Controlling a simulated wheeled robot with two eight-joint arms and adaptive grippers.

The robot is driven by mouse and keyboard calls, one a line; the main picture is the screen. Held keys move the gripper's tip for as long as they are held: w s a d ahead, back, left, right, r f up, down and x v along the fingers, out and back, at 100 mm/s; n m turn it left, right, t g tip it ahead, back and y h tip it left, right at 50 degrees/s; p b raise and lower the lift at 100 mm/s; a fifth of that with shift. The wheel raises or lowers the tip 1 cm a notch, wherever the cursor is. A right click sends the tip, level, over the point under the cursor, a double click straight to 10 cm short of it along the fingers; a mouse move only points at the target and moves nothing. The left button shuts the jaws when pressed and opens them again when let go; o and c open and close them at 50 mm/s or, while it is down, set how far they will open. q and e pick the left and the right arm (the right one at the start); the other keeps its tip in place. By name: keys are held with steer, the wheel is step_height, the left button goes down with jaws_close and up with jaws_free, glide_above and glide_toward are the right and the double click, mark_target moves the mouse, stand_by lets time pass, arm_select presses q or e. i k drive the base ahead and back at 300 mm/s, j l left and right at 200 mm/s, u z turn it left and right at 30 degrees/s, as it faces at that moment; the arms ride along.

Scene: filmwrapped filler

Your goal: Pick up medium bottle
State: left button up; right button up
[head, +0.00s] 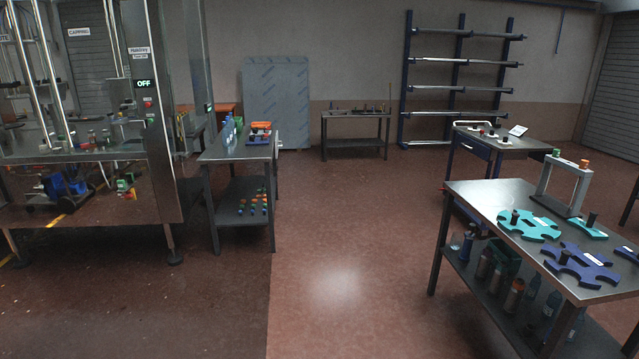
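Several bottles stand on the lower shelf of the right-hand table; one reddish bottle (513,296) and a pale bluish one (552,303) show there, partly in shadow under the tabletop. A few pale blue bottles (228,133) stand at the left edge of the metal table left of centre. I cannot tell which bottle is the medium one. Neither of my grippers is in view.
The right-hand table (487,190) carries teal (528,224) and purple (581,266) notched plates and a grey frame. A filling machine (146,191) stands at left. The reddish floor (345,235) between the tables is clear. A rack (455,58) stands behind.

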mark_target(225, 134)
steer(key=i, duration=4.95)
steer(key=i+u, duration=0.25)
steer(key=i, duration=0.2)
steer(key=i+l+u, duration=0.3)
steer(key=i, duration=0.15)
steer(key=i+l+u, duration=0.25)
steer(key=i, duration=0.2)
steer(key=i+l+u, duration=0.75)
steer(key=u, duration=0.25)
steer(key=i+l+u, duration=0.15)
steer(key=l+u, duration=0.15)
steer(key=l, duration=0.15)
steer(key=i+l+u, duration=0.15)
steer(key=l+u, duration=0.9)
steer(key=l, duration=0.25)
steer(key=l+u, duration=0.2)
steer(key=l, duration=0.45)
